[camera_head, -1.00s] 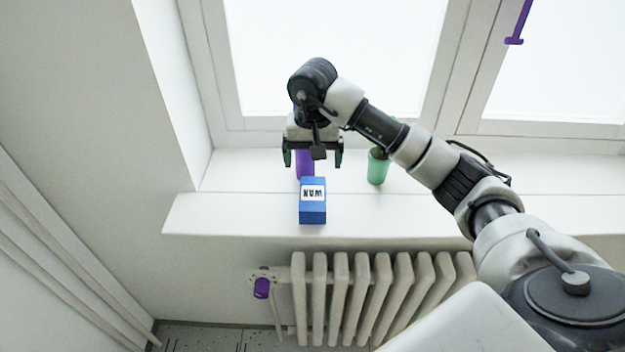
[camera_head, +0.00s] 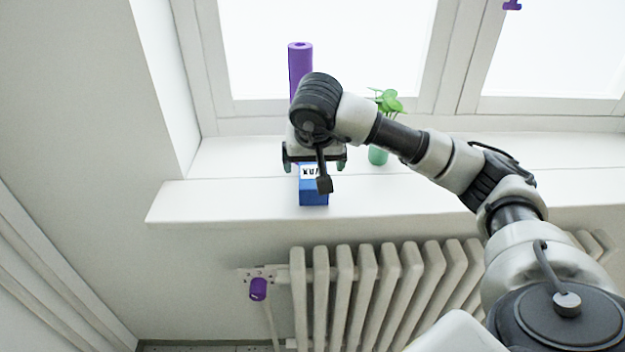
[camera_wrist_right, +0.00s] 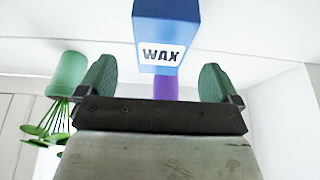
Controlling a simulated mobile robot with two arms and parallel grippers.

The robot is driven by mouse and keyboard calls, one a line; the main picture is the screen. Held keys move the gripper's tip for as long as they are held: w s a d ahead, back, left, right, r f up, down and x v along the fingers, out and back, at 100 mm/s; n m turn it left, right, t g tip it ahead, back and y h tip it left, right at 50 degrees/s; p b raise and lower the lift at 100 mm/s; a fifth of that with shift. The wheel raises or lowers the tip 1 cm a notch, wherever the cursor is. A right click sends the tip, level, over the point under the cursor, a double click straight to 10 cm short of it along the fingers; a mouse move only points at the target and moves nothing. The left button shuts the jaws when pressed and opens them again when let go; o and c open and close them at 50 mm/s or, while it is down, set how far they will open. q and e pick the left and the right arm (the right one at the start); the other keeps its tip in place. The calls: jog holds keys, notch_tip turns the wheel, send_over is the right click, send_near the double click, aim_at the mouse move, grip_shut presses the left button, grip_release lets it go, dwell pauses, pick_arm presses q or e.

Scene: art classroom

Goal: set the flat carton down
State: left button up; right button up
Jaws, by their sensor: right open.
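The blue carton with a white WAX label (camera_head: 314,198) rests on the white windowsill (camera_head: 230,205), near its front edge. My right gripper (camera_head: 315,165) is open and empty, its fingers spread to either side of the carton's upper part in the head view. The wrist and a finger partly hide the carton's top. In the right wrist view the carton (camera_wrist_right: 165,22) is beyond the open fingertips (camera_wrist_right: 157,75), apart from both. My left gripper is not in view.
A tall purple cylinder (camera_head: 300,62) stands behind the carton, partly hidden by my wrist. A green pot with a plant (camera_head: 378,156) stands to the right on the sill. A radiator (camera_head: 370,290) with a purple valve knob (camera_head: 258,289) is below. The sill's left end is clear.

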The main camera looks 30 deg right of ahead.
aim_at(313, 172)
jog(key=p+x, duration=0.1)
jog(key=x, duration=0.3)
jog(key=shift+f, duration=0.25)
jog(key=shift+w+d+f, duration=0.1)
jog(key=shift+w+f, duration=0.1)
jog(key=shift+f, duration=0.15)
jog(key=shift+f+b, duration=0.2)
jog(key=shift+b, duration=0.1)
jog(key=c, duration=1.2)
jog(key=shift+o, duration=0.2)
jog(key=shift+r, duration=0.1)
